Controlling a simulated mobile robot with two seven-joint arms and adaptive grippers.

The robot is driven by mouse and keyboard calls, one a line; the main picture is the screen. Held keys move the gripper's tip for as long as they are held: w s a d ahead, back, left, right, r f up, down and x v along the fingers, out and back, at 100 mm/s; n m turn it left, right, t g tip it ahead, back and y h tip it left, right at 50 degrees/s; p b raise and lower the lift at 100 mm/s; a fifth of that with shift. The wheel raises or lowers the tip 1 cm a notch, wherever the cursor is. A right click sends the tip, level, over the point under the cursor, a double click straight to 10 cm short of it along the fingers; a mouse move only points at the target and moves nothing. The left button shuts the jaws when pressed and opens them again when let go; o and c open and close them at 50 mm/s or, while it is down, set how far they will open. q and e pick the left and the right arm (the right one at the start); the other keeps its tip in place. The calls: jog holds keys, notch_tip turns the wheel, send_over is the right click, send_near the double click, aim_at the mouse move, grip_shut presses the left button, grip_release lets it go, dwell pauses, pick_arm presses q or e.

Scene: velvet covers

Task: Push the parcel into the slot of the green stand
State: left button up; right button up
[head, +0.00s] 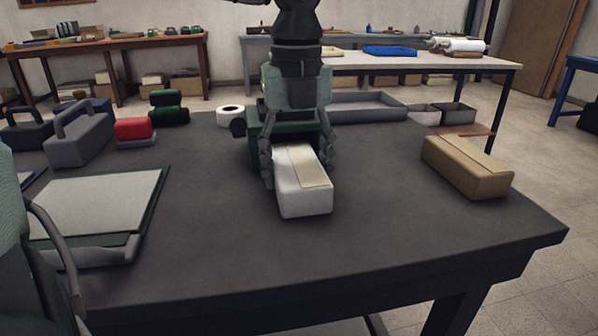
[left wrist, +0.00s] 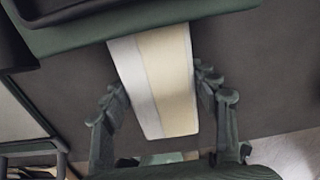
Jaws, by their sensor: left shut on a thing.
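The parcel is a white box with a cream strip (head: 305,203) lying at the middle of the dark table. It also shows in the left wrist view (left wrist: 153,75). My left gripper (head: 298,162) is shut on it, one finger on each long side; the fingers also show in the left wrist view (left wrist: 162,92). The green stand (head: 256,152) is just behind the parcel, partly hidden by my gripper. In the left wrist view the parcel's far end meets the edge of the green stand (left wrist: 100,32). The slot is hidden, and I cannot tell how far in the parcel is. My right gripper is not in view.
A brown parcel (head: 467,166) lies at the right. A tray with a pale panel (head: 95,200) lies at the left. Grey handled blocks (head: 80,138), a red block (head: 133,128) and a white roll (head: 230,116) stand behind. The table's front right is clear.

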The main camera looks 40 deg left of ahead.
aim_at(296, 161)
pick_arm(q)
jog(key=shift+w+a, duration=0.2)
dwell(0.3)
dwell(0.3)
jog(key=o, duration=1.5)
notch_tip(296, 161, up, 12)
